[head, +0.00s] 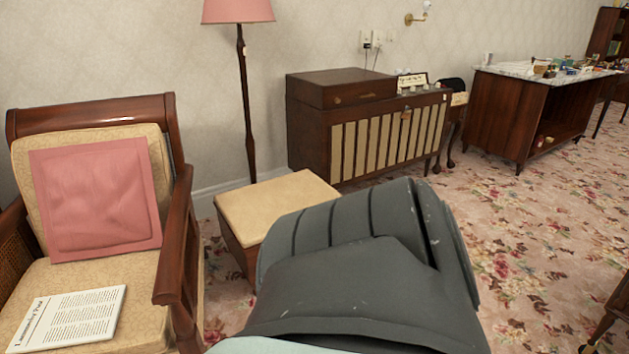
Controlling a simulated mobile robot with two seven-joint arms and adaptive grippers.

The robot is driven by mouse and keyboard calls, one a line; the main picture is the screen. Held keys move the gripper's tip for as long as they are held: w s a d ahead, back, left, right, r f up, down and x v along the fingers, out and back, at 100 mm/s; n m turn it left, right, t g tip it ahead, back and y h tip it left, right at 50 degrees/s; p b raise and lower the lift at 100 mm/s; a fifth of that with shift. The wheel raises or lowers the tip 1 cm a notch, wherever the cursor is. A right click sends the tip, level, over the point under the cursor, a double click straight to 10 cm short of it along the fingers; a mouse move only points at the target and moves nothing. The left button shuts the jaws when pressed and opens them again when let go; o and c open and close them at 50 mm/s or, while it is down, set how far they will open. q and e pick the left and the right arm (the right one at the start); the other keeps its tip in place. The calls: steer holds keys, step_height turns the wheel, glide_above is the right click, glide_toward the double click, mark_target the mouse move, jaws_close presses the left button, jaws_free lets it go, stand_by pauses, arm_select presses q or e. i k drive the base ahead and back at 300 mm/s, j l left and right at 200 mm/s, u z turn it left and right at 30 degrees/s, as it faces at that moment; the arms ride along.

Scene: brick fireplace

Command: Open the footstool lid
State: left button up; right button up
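The footstool (277,203) stands on the carpet between the armchair and the wooden cabinet. It has a cream padded lid and a brown wooden box below. The lid looks closed. A large dark grey part of my own body fills the lower middle of the head view and hides the footstool's front right part. Neither my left gripper nor my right gripper can be made out in this view.
An armchair (176,240) with a pink cushion (97,198) and a newspaper (70,318) is at left. A floor lamp (245,100) and a wooden cabinet (345,150) stand behind the footstool. The flowered carpet (545,235) is open at right.

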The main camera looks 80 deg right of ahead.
mark_target(249, 212)
steer(key=z, duration=2.5)
